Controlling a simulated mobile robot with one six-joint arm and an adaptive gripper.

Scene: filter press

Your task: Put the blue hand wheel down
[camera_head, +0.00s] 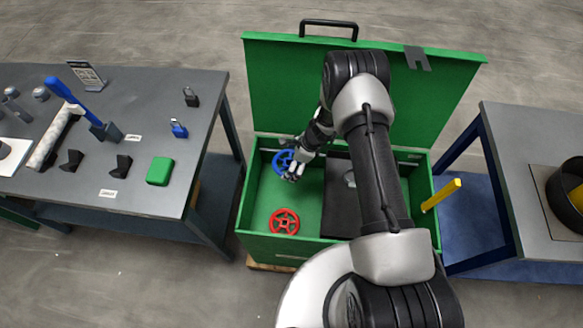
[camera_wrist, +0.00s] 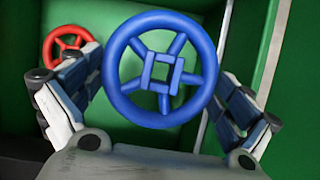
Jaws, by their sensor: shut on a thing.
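The blue hand wheel (camera_head: 282,160) is inside the green box (camera_head: 247,190), at its back left. In the wrist view the blue hand wheel (camera_wrist: 148,72) faces the camera, with its whole rim, spokes and square hub showing. My gripper (camera_head: 291,172) reaches down into the box and is shut on the blue hand wheel. In the wrist view the fingers of my gripper (camera_wrist: 160,85) stand on either side of its rim. I cannot tell whether the wheel touches the box floor.
A red hand wheel (camera_head: 284,222) lies at the box's front left. The box lid (camera_head: 290,90) stands open behind. A dark panel (camera_head: 340,205) takes up the middle of the box. Benches stand left (camera_head: 200,130) and right (camera_head: 520,150). A yellow handle (camera_head: 441,195) sticks out at right.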

